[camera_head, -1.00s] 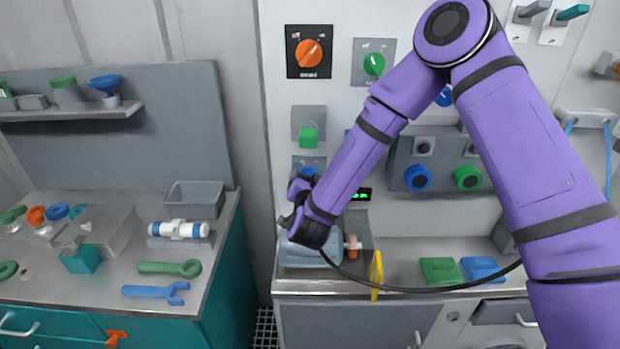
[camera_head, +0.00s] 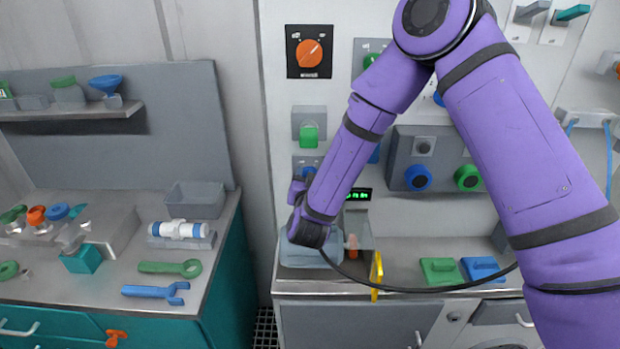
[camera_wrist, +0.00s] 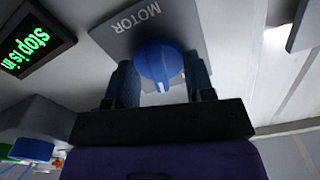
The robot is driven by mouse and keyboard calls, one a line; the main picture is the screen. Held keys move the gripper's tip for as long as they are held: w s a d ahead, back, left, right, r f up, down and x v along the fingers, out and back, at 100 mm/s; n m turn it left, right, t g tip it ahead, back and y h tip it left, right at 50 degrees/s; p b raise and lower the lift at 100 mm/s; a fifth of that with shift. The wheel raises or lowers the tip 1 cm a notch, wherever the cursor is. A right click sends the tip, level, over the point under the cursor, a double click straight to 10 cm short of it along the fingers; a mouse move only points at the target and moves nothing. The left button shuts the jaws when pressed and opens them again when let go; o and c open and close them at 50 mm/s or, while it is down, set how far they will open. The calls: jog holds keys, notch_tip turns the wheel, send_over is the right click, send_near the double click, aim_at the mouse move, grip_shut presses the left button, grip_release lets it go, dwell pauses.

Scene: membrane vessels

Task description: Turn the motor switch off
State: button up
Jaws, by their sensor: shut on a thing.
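The motor switch is a round blue knob (camera_wrist: 158,62) on a grey plate marked MOTOR (camera_wrist: 138,22) in the wrist view. My gripper (camera_wrist: 160,80) has one finger on each side of the knob and is shut on it. In the head view the grey switch plate (camera_head: 299,160) is on the white panel, with the blue knob (camera_head: 310,171) partly hidden behind my gripper (camera_head: 303,183). A white mark on the knob's lower edge shows in the wrist view.
A display (camera_wrist: 38,40) with green text reading "stop is in" is left of the switch. A green knob or block (camera_head: 309,135) is just above it in the head view. An orange dial (camera_head: 309,53) is higher up. A clear blue container (camera_head: 300,252) stands below my wrist.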

jog(key=n, duration=0.4)
jog(key=shift+a+n, duration=0.15)
jog(key=shift+n, duration=0.15)
jog(key=n, duration=0.4)
jog(key=shift+n, duration=0.3)
jog(key=o, duration=0.9)
jog(key=s, duration=1)
jog(key=shift+s+a, duration=0.25)
jog(key=shift+s, duration=0.15)
